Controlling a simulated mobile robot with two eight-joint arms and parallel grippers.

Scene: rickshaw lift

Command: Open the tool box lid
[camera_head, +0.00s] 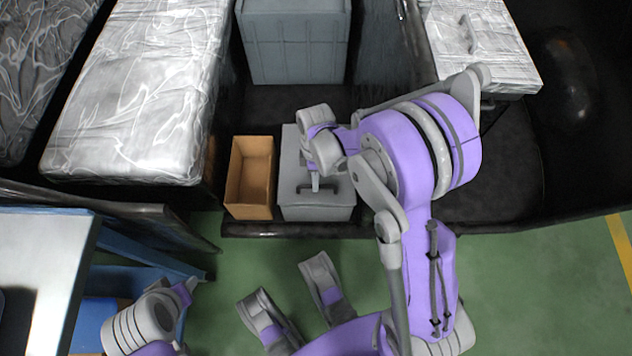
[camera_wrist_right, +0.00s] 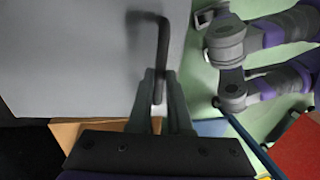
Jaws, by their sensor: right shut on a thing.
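The tool box (camera_head: 318,205) is a grey box standing on the rickshaw floor, and its lid looks closed. A dark bar handle (camera_head: 325,187) sits on the lid. My right gripper (camera_head: 314,184) reaches down over the lid to the handle. In the right wrist view, the fingers of my right gripper (camera_wrist_right: 158,90) are shut on the dark handle (camera_wrist_right: 163,45), with the grey lid (camera_wrist_right: 70,50) behind it. My left gripper (camera_head: 188,285) is at the lower left, low beside the blue frame and away from the box; its finger opening is not clear.
An open, empty tan box (camera_head: 235,208) stands close to the left of the tool box. A large grey bin (camera_head: 295,45) is behind. Wrapped white seats (camera_head: 130,120) lie to the left. A white-topped table (camera_head: 45,270) is at the lower left. Green floor (camera_head: 530,290) is clear at the right.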

